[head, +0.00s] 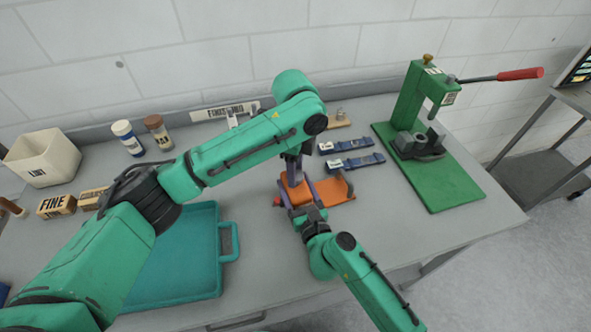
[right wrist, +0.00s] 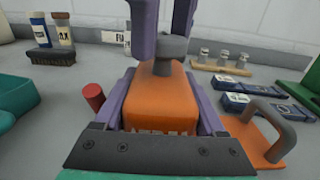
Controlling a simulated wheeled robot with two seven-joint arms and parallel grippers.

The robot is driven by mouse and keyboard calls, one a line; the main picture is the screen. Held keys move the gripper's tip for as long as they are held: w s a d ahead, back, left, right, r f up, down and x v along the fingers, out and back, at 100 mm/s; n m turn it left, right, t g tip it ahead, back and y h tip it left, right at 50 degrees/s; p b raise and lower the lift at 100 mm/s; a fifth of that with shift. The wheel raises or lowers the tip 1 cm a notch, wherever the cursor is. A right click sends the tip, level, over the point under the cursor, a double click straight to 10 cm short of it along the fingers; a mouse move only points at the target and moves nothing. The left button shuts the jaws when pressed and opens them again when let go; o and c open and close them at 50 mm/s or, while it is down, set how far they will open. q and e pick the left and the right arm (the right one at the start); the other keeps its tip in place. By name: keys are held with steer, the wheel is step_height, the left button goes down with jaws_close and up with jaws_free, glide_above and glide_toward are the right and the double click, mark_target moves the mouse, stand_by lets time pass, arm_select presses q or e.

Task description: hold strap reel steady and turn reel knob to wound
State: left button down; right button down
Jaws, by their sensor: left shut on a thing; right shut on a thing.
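The strap reel has an orange block body (head: 297,193) (right wrist: 160,103), an orange base plate (head: 338,190) and a grey handle (right wrist: 274,138) at its right. A grey knob (right wrist: 174,46) stands on top of the body. My right gripper (head: 304,197) is shut on the orange body, its purple fingers along both sides in the right wrist view (right wrist: 165,110). My left gripper (head: 292,172) comes from above, its purple fingers on either side of the grey knob and shut on it, as the right wrist view also shows (right wrist: 163,30). A red cylinder (right wrist: 94,97) sticks out left of the body.
A teal case (head: 180,255) lies to the left. Two blue strips (head: 345,145) lie behind the reel, and a green press (head: 425,130) stands at right.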

arm_select(q)
steer(key=m, duration=0.6)
steer(key=shift+s+m, duration=0.1)
steer(key=shift+m, duration=0.2)
arm_select(e)
steer(key=shift+d+f, duration=0.15)
arm_select(q)
steer(key=m, duration=0.6)
arm_select(e)
steer(key=shift+w, duration=0.1)
arm_select(q)
steer(key=m, duration=0.6)
steer(key=shift+m, duration=0.3)
steer(key=m, duration=0.5)
steer(key=shift+f+m, duration=0.1)
steer(key=shift+m, duration=0.3)
steer(key=shift+c, duration=1.7)
jaws_free()
